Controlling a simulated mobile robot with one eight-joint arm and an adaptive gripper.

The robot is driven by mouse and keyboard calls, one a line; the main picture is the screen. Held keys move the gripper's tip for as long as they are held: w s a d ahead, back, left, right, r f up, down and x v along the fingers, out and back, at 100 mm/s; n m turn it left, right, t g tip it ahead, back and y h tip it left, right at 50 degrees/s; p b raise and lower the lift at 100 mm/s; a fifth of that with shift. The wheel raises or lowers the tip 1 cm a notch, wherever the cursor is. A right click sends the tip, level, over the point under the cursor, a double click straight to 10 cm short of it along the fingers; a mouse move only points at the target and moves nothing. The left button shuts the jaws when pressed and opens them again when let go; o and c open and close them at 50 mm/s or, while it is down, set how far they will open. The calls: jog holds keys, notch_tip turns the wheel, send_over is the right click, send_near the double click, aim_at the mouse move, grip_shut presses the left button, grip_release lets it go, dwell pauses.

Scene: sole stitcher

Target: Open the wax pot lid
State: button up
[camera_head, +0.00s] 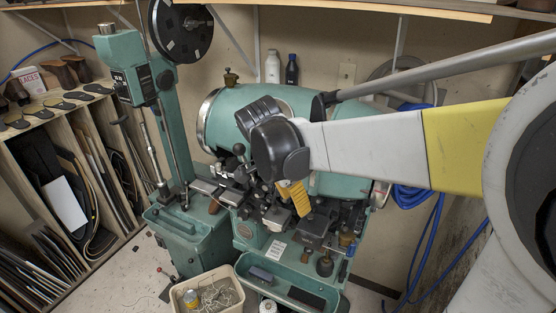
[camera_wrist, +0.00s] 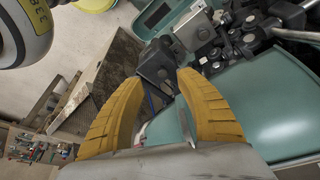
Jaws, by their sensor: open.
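My gripper (camera_head: 298,205) has yellow ribbed fingers and reaches down over the middle of the green stitching machine. In the wrist view my gripper (camera_wrist: 158,82) is open, with nothing between its fingers. A dark square metal box (camera_wrist: 158,62) with a flat top lies just beyond the fingertips. It looks like the wax pot with its lid down, but I cannot be sure. In the head view, this dark box (camera_head: 314,226) appears just below and right of the fingers. Whether the fingertips touch it is unclear. My arm hides part of the machine behind it.
Dark levers and clamps (camera_wrist: 245,30) crowd the machine beside the box. The green machine body (camera_wrist: 275,105) fills the right of the wrist view. A green tray (camera_head: 295,285) sticks out in front. A cream bin (camera_head: 212,292) stands on the floor. Blue hose (camera_head: 412,196) hangs at right.

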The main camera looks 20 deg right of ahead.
aim_at(310, 216)
jog(key=d+f+m, duration=0.1)
jog(key=f, duration=0.1)
jog(key=d+f+m, duration=0.1)
jog(key=d+f, duration=0.1)
jog(key=f, duration=0.1)
jog(key=d+f+g, duration=0.1)
jog(key=d+f, duration=0.1)
jog(key=f, duration=0.1)
jog(key=shift+w+d+f+m, duration=0.1)
jog(key=shift+w+f+m, duration=0.05)
jog(key=shift+w+m, duration=0.25)
jog(key=shift+h, duration=0.3)
grip_shut()
